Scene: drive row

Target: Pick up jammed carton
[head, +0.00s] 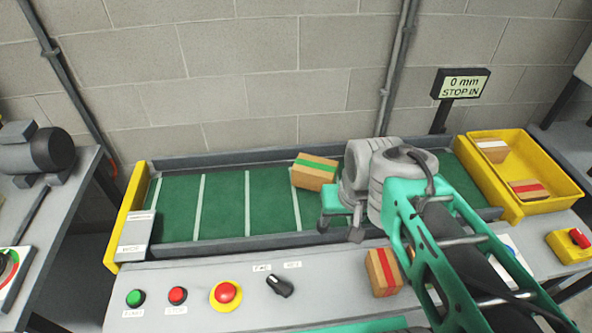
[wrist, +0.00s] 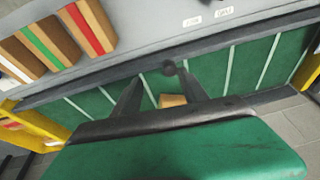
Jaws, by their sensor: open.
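A brown carton with a green stripe (head: 315,172) lies slightly askew on the green belt (head: 222,205), against the back rail. My gripper (head: 340,228) is over the belt, in front and to the right of this carton in the head view. In the wrist view my gripper (wrist: 160,85) is open, its two dark fingers apart over the belt.
A red-striped carton (head: 383,272) sits on the front panel; the wrist view shows a green-striped one (wrist: 42,42) beside it. A yellow bin (head: 545,203) with cartons stands right. A sign (head: 461,84) reads "0 mm STOP IN". Buttons and a knob (head: 280,286) line the panel. The belt's left is clear.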

